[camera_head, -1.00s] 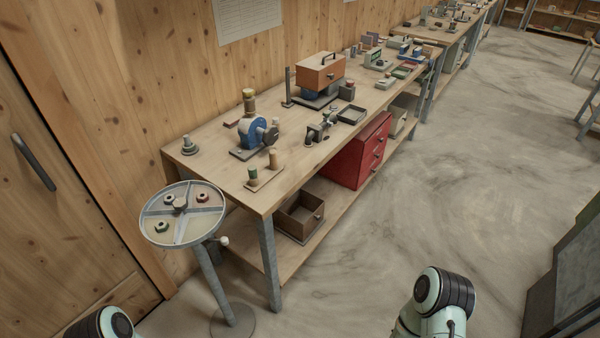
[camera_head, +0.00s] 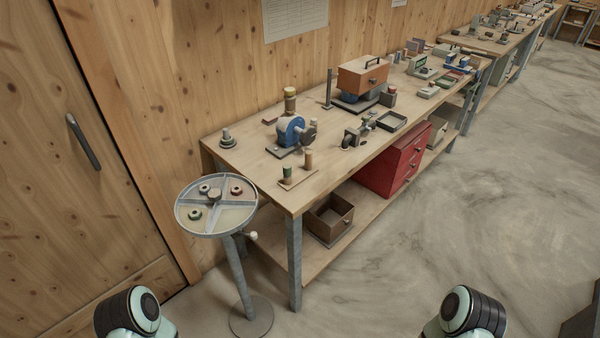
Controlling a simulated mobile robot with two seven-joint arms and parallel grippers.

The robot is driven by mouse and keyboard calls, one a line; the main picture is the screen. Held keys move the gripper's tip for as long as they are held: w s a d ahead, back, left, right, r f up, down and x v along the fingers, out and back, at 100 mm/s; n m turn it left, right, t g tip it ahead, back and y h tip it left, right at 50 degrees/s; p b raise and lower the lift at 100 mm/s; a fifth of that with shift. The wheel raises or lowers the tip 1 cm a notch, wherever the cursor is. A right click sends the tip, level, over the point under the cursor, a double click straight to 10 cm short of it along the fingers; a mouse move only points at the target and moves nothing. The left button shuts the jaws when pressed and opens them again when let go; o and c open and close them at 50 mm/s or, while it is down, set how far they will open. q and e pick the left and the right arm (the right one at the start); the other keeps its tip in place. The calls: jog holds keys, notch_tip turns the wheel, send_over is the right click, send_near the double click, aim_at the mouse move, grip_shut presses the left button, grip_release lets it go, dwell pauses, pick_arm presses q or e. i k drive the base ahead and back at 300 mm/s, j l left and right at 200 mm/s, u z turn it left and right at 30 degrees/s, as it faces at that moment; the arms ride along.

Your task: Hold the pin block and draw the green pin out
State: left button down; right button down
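A small light wooden block (camera_head: 299,178) lies near the front left corner of the workbench. A short green pin (camera_head: 287,172) stands upright at its left, and a taller tan pin (camera_head: 308,160) stands at its right. I take this for the pin block; it is small in the view and how deep the pins sit cannot be told. Only rounded links of my two arms show at the bottom edge, left and right. Both my grippers are out of view, and nothing of mine touches the block.
A round divided tray on a stand (camera_head: 248,214) is left of the workbench (camera_head: 240,155). A blue machine (camera_head: 291,131) sits behind the block. A red drawer cabinet (camera_head: 397,160) and a brown open box (camera_head: 330,216) are underneath. The floor at right is clear.

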aim_at(287, 167)
jog(key=u, duration=0.6)
jog(key=i+l+u, duration=0.1)
jog(key=l+u, duration=0.15)
jog(key=i+l+u, duration=0.1)
jog(key=l+u, duration=0.15)
jog(key=l, duration=0.15)
jog(key=l+u, duration=0.25)
jog(key=i+l, duration=0.05)
jog(key=l, duration=0.1)
